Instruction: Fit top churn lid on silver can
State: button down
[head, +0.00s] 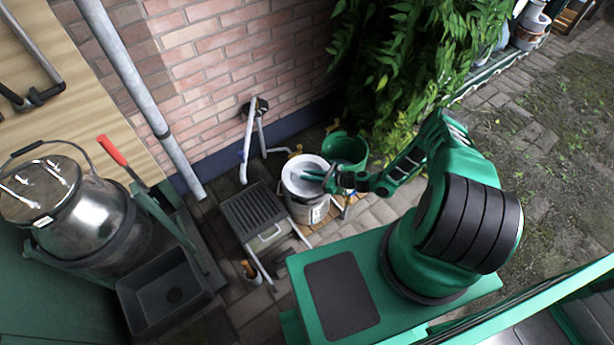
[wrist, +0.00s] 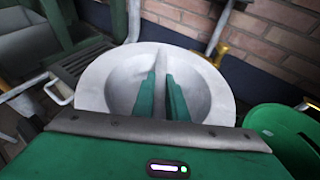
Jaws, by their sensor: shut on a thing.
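The churn lid (head: 304,167) is a pale grey round dish with a flat rim. In the wrist view the lid (wrist: 100,82) fills the middle, and a narrow upright bar crosses its hollow. My gripper (head: 326,180) is shut on this bar, with its green fingers (wrist: 164,92) on either side. The silver can (head: 300,207), with a white label, stands upright under the lid. The lid covers the can's mouth in the head view. I cannot tell whether the lid is seated or slightly above the can.
A green bucket (head: 346,148) stands close behind and right of the can. A dark slatted stool (head: 262,216) is at its left. A large metal churn (head: 85,225) sits at far left beside a dark basin (head: 166,292). A brick wall (head: 215,60) and a leafy plant (head: 400,60) lie behind.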

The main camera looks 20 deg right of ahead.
jog(key=shift+w+f, duration=0.1)
jog(key=shift+f, duration=0.45)
dwell(0.4)
jog(key=c, duration=1.7)
grip_release()
jog(key=shift+f, duration=0.1)
jog(key=shift+d, duration=0.1)
jog(key=v, duration=1)
jog(key=shift+s+d+r, duration=0.2)
jog(key=shift+s+r, duration=0.05)
jog(key=shift+r, duration=0.05)
